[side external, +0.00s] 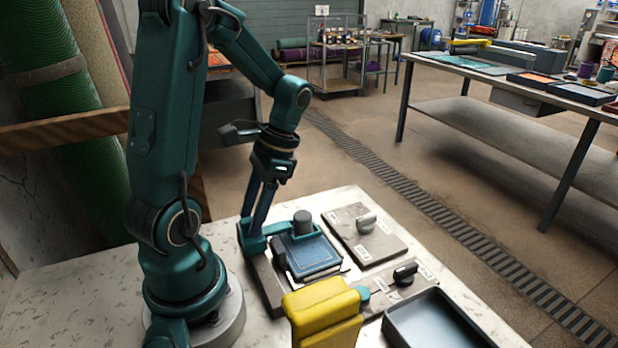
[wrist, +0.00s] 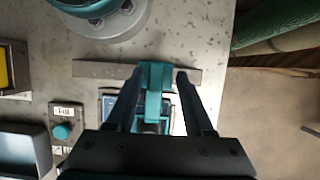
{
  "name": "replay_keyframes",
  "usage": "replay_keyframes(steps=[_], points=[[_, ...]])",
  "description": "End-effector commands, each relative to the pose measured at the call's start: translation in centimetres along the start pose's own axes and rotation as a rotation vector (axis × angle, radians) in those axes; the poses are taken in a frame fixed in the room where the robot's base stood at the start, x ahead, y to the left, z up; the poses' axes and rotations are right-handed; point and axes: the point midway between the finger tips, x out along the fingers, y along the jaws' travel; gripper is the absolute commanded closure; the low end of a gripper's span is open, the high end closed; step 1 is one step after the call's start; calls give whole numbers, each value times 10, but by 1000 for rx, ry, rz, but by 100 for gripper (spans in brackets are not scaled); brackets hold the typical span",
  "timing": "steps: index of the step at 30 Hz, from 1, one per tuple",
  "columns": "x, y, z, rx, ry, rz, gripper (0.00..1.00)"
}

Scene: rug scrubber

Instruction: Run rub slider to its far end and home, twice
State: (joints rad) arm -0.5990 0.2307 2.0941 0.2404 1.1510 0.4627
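The rub slider is a teal carriage (side external: 254,246) on a grey rail (side external: 268,287), near the rail's back end in the side view. Its arm reaches right to a dark round knob (side external: 303,223) over a blue pad (side external: 316,259). My gripper (side external: 254,225) points down at the slider's left part. In the wrist view the teal slider handle (wrist: 155,82) stands between my two fingers (wrist: 160,78). A gap shows on the right finger's side; the left finger looks close to the handle. Contact cannot be told. The rail (wrist: 100,70) crosses behind, and the pad is mostly hidden.
Two panels with knobs, one pale (side external: 366,222) and one black (side external: 404,272), lie to the right. A dark tray (side external: 432,325) sits at the front right. A teal button (wrist: 62,131) shows in the wrist view.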

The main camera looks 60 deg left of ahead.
Motion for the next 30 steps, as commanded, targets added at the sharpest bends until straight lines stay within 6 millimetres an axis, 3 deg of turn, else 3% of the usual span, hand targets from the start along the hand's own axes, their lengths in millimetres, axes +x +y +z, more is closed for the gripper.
replay_keyframes(steps=[5,18,30], points=[[-6,0,0,1,0,0,48],[-50,0,0,0,2,-2,48],[-51,6,1,4,-5,4,48]])
